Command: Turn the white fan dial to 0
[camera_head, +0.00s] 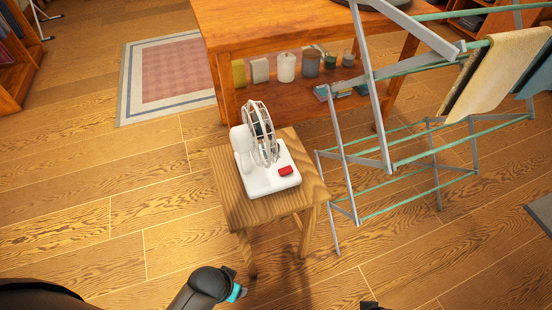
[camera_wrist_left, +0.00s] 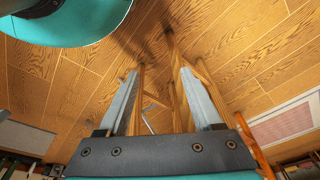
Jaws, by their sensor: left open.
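The white fan (camera_head: 262,150) stands on a small wooden stool (camera_head: 236,195), its round cage upright at the back of its white base. A small red control (camera_head: 286,170) sits on top of the base, toward the right. I cannot tell whether this is the dial, and no markings or setting can be read. My left arm shows at the bottom edge of the head view, below the stool and apart from the fan. In the left wrist view my left gripper (camera_wrist_left: 160,74) has its fingers apart, with nothing held between them. My right gripper is not in view.
A grey and green drying rack (camera_head: 388,165) with hanging cloths stands close to the right of the stool. A wooden table (camera_head: 285,35) with jars on its lower shelf is behind. A pink rug (camera_head: 170,75) lies back left. The floor left of the stool is clear.

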